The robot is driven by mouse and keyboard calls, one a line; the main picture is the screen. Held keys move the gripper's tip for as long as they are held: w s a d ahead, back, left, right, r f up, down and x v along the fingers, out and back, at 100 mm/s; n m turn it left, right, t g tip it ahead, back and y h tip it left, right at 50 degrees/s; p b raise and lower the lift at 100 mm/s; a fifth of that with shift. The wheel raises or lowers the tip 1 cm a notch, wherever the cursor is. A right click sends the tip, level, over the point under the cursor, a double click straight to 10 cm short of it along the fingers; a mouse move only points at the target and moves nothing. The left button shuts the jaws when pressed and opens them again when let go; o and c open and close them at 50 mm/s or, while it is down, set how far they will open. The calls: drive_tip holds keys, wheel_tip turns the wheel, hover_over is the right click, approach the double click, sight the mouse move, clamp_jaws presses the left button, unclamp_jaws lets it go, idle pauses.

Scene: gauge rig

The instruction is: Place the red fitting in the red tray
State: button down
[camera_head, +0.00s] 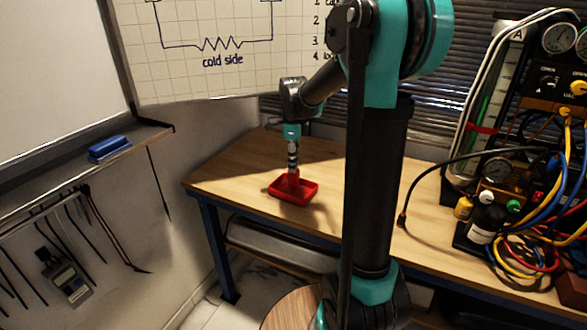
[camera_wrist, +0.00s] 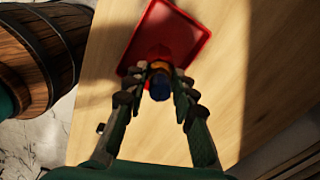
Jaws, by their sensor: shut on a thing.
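The red tray (camera_head: 308,191) lies on the wooden table near its left end. My gripper (camera_head: 293,168) points down over the tray. It is shut on the red fitting (camera_head: 293,180), which hangs upright at the tray's back part. In the wrist view, the fingertips (camera_wrist: 159,70) close around the fitting (camera_wrist: 160,88); a blue end and an orange band show, with red beyond. The red tray (camera_wrist: 185,17) shows behind it, and the fitting overlaps its near edge in that view. I cannot tell whether the fitting touches the tray floor.
The wooden table (camera_head: 235,180) is bare around the tray. A black hose end (camera_head: 402,219) lies right of my arm. A gauge rig with bottles (camera_head: 487,217) and tangled coloured hoses fills the right end. A whiteboard ledge with a blue eraser (camera_head: 110,149) is at left.

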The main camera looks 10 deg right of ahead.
drive_tip(key=shift+f, duration=1.2)
drive_tip(key=c, duration=1.2)
unclamp_jaws()
wheel_tip(320, 180, up, 12)
drive_tip(key=shift+r, duration=0.1)
drive_tip(key=shift+s, duration=0.1)
